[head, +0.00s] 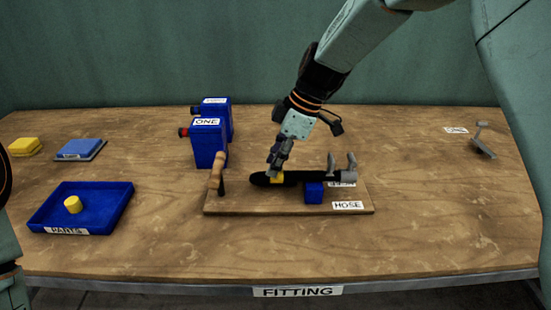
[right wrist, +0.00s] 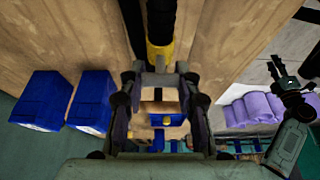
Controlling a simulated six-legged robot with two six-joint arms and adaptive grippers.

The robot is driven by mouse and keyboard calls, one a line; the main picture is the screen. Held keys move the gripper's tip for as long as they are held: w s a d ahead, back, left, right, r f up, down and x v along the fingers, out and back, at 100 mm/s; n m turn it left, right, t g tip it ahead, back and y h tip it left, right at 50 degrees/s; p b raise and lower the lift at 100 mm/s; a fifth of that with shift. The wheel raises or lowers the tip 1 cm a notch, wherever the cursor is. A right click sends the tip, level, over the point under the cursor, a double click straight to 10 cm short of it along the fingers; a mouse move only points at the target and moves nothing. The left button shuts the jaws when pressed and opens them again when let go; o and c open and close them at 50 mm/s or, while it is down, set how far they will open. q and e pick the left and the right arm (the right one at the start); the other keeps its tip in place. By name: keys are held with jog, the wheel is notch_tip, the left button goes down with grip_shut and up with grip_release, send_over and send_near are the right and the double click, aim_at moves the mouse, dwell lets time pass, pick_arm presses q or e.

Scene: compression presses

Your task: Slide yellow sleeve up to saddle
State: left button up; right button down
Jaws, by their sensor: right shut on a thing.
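The yellow sleeve (head: 277,178) is around the black hose (head: 259,180), near its left end in the head view. My right gripper (head: 275,168) is shut on the sleeve from above. The right wrist view shows the sleeve (right wrist: 160,54) at my fingertips, with the hose (right wrist: 161,20) running away from it. The grey forked saddle (head: 351,172) stands at the right end of the board, with a gap between it and the sleeve. What seems to be my left gripper (right wrist: 285,85) shows at the right of the right wrist view; its jaws are unclear.
The board (head: 240,205) carries a blue block (head: 314,193) and a wooden-handled tool (head: 217,172). Blue presses (head: 209,145) stand behind it. A blue parts tray (head: 108,205) holds a yellow piece (head: 73,205). A grey bracket (head: 482,142) is far right. The table's front is clear.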

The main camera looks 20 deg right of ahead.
jog(key=shift+s+d+r, duration=0.1)
jog(key=shift+s+r, duration=0.05)
jog(key=shift+r, duration=0.05)
jog(key=shift+s+d+r, duration=0.1)
jog(key=shift+s+d, duration=0.05)
jog(key=shift+d, duration=0.65)
jog(key=shift+d+f, duration=0.2)
jog(key=shift+d, duration=0.2)
jog(key=shift+s+a+r, duration=0.15)
